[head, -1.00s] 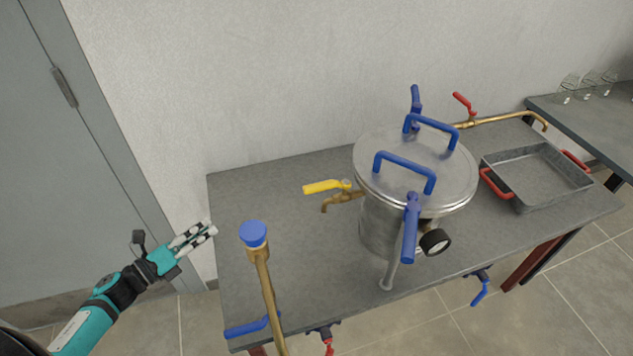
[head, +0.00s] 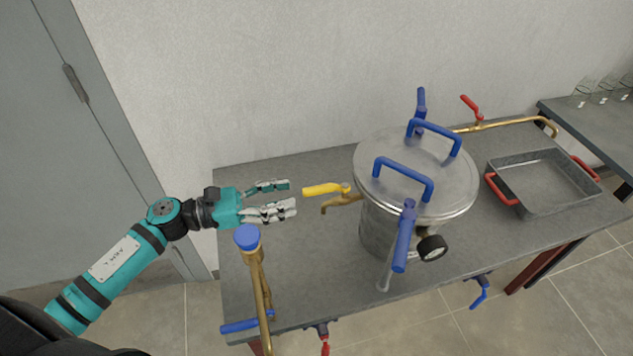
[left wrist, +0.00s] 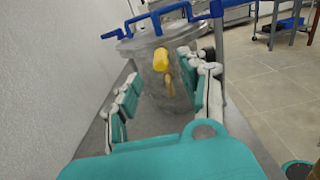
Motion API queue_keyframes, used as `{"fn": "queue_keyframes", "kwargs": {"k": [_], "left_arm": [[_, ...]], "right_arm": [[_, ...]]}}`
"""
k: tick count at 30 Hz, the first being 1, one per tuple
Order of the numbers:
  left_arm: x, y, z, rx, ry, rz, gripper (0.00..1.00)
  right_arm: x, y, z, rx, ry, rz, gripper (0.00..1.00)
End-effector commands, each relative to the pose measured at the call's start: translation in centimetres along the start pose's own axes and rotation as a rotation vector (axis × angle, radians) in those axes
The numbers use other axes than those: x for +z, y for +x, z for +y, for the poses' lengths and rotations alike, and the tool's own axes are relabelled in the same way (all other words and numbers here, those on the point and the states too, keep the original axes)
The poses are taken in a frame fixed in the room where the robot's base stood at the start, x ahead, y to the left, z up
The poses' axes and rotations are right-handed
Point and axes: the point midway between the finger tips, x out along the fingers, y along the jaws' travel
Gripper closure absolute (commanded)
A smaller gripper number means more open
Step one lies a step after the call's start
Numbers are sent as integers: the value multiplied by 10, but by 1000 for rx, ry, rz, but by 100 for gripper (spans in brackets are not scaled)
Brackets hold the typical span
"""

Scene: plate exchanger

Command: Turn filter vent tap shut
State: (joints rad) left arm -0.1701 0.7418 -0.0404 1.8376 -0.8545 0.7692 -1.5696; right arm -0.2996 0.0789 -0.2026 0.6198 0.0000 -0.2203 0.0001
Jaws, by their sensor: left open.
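The filter is a steel pot (head: 385,228) with a round lid and blue handles on the table. A brass tap with a yellow lever (head: 325,189) sticks out of its left side; the lever points left, level, along the spout. I take this to be the vent tap. My left gripper (head: 293,197) is open just left of the lever tip, fingers pointing at it, with a small gap. In the left wrist view the yellow lever (left wrist: 161,60) shows between the spread fingers, beyond them, with the pot (left wrist: 150,90) behind. My right gripper is not in view.
A brass pipe with a blue cap (head: 247,237) rises in front of my left forearm. A pressure gauge (head: 432,247) sits on the pot's front right. A grey tray (head: 540,207) with red handles and a red-levered brass pipe (head: 500,124) are at right.

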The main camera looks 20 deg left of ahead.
Motion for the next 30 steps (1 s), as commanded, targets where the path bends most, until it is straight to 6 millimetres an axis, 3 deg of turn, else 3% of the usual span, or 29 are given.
{"fn": "queue_keyframes", "kwargs": {"k": [3, 9, 15, 23, 30], "left_arm": [[5, 27, 0, -1, -2, -5, 57], [3, 59, 1, 1, -2, -2, 57], [0, 73, 0, 1, -2, 0, 57], [-1, 75, 0, 1, -2, 0, 57], [0, 75, 0, 1, -2, 0, 84]], "right_arm": [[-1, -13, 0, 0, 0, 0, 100], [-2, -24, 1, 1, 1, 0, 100], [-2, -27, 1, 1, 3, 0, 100], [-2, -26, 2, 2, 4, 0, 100], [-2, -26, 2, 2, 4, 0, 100]]}}
